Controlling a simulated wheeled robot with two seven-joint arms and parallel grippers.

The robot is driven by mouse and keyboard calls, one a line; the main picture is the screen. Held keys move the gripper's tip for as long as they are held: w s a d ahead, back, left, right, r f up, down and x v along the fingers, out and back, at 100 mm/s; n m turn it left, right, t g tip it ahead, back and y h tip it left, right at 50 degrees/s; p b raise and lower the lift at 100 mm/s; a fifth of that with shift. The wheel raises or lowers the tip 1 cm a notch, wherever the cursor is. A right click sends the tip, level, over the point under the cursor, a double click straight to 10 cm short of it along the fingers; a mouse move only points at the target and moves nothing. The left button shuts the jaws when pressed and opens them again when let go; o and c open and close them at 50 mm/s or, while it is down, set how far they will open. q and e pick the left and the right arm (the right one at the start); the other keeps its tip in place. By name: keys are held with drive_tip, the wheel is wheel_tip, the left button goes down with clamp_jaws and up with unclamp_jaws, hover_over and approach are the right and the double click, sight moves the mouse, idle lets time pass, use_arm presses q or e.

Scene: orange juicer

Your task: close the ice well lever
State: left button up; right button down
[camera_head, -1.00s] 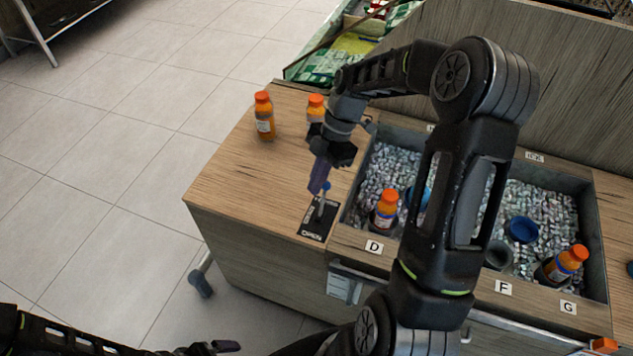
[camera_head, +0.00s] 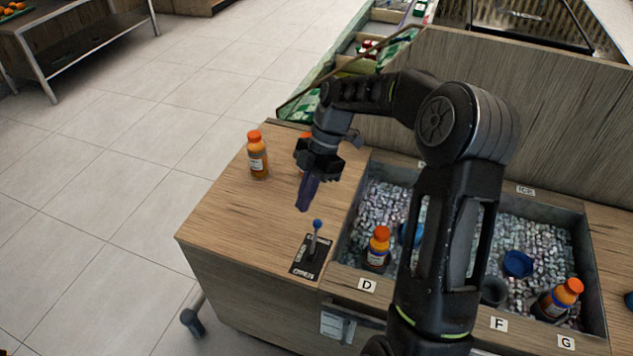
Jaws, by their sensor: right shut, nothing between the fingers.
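The ice well lever (camera_head: 317,226) is a thin stick with a blue knob on a black plate (camera_head: 304,266) at the counter's front left part. The plate carries white lettering; the word at its near end looks like OPEN. The stick stands up from the plate; its exact end position is hard to tell. My right gripper (camera_head: 304,206) is shut and empty, pointing down, just behind and above the blue knob and apart from it. The ice well (camera_head: 590,250) lies right of the lever, partly hidden by my right arm. My left gripper is out of view.
An orange bottle (camera_head: 258,157) stands on the counter (camera_head: 225,215) left of my right gripper; another is mostly hidden behind the gripper. The ice holds bottles (camera_head: 378,248) (camera_head: 560,300), blue cups (camera_head: 518,264) and a dark cup (camera_head: 493,291). A wood panel (camera_head: 530,115) rises behind.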

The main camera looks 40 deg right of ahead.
drive_tip(key=d, duration=0.1)
drive_tip(key=w+d+r, duration=0.1)
drive_tip(key=d+r, duration=0.1)
drive_tip(key=d, duration=0.1)
drive_tip(key=shift+w+r, duration=0.25)
drive_tip(key=shift+w, duration=0.05)
